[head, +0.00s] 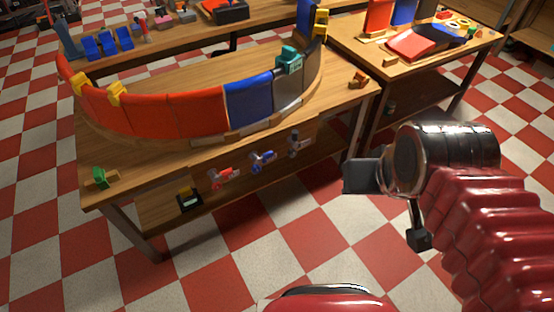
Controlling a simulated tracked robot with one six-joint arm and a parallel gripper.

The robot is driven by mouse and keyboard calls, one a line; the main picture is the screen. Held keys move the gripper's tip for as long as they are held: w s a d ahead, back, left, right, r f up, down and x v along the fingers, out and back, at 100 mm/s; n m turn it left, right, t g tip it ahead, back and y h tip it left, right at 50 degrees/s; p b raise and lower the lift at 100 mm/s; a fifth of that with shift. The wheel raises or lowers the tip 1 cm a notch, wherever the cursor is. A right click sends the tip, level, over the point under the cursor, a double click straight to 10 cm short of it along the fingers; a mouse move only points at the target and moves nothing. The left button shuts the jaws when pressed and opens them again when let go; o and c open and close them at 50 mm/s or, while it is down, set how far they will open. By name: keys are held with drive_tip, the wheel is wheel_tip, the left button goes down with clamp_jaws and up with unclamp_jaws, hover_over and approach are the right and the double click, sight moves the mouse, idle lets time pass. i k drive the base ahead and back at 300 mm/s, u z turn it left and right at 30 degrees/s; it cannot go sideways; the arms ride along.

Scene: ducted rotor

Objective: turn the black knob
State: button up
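A row of small handles shows below the front edge of the wooden table, with a red handle (221,177), a blue handle (263,159) and a dark grey or black knob (294,143) at the right. Which exact shape the dark knob has is too small to tell. My gripper (362,177) is at the right, in front of the table and apart from the knobs.
A curved wall of red, blue and dark panels (195,114) stands on the table (150,168), with yellow clips and a teal block (289,58). A green block (100,178) lies at the left corner. A second table (350,38) stands right. The checkered floor in front is clear.

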sight(292, 152)
drive_tip(key=u, duration=0.9)
drive_tip(key=i, duration=1)
drive_tip(key=u, duration=0.05)
